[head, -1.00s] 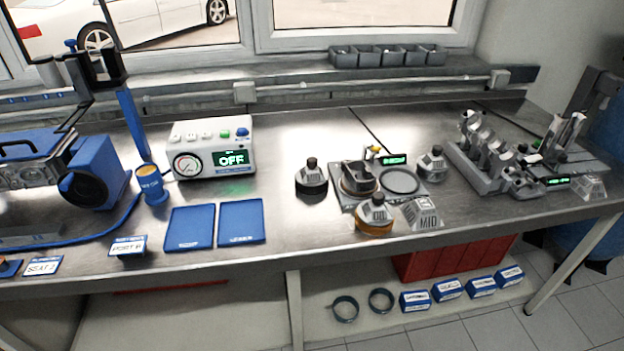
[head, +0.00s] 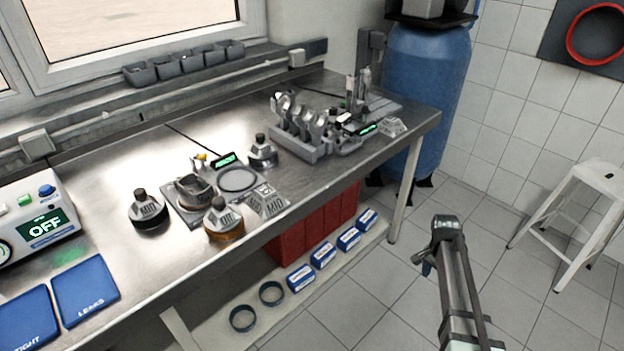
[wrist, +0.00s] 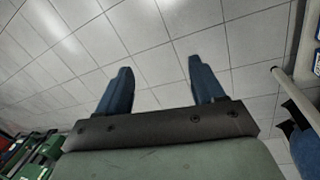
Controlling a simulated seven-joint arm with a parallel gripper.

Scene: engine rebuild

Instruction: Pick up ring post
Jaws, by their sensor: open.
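Three grey cone-shaped pieces with dark knobs stand on the bench: a left one (head: 149,211), a front one on an orange-brown base (head: 223,220), and a back one (head: 262,152). A grey wedge block marked MID (head: 268,202) sits beside the front one. I cannot tell which piece is the ring post. My gripper shows in the wrist view (wrist: 160,77) with its two blue fingers apart and only floor tiles between them. In the head view my gripper (head: 428,260) is over the floor, right of the bench and away from these pieces.
A flat plate (head: 190,215) holds a grey cup-like part and a round disc. A rack of grey holders (head: 300,143) stands behind. Two rings and several blue boxes (head: 300,278) lie on the lower shelf. A white stool (head: 590,200) stands right. Floor near my arm is clear.

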